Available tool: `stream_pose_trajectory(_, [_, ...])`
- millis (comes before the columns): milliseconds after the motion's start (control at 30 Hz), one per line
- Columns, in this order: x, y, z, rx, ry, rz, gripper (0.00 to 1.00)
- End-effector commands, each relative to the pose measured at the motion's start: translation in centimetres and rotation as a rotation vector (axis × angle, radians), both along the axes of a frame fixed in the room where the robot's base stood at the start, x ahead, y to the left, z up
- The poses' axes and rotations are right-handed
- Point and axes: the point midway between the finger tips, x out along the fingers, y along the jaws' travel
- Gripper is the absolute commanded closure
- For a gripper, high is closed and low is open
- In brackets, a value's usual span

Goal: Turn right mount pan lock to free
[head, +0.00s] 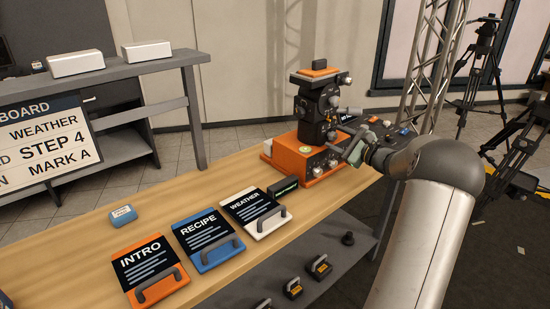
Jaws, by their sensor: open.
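The mount (318,110) is a black pan-tilt head with an orange top plate, standing upright on an orange base (285,151) at the far right end of the wooden table. Small knobs and levers show on its sides and on the base front. I cannot make out which of them is the pan lock or how it is set. My gripper (352,148) is just right of the mount's lower part, close to its side levers. It is open, with nothing seen between its fingers. I cannot tell whether it touches a lever. My arm hides the area to the right.
Cards labelled INTRO (150,268), RECIPE (207,239) and WEATHER (255,212) lie on the table with handles. A small dark box (283,187) and a blue block (122,215) lie near them. A truss (432,60) rises behind. The left tabletop is mostly clear.

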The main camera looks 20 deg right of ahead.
Motion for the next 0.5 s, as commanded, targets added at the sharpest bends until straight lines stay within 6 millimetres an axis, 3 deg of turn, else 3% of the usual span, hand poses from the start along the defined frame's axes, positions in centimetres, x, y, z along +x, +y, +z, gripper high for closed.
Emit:
stream_pose_trajectory(33, [0.0, -0.04, 0.88, 0.043, 0.014, 0.0, 0.49])
stream_pose_trajectory(500, [0.05, -0.11, 0.96, 0.448, 0.128, 0.001, 0.49])
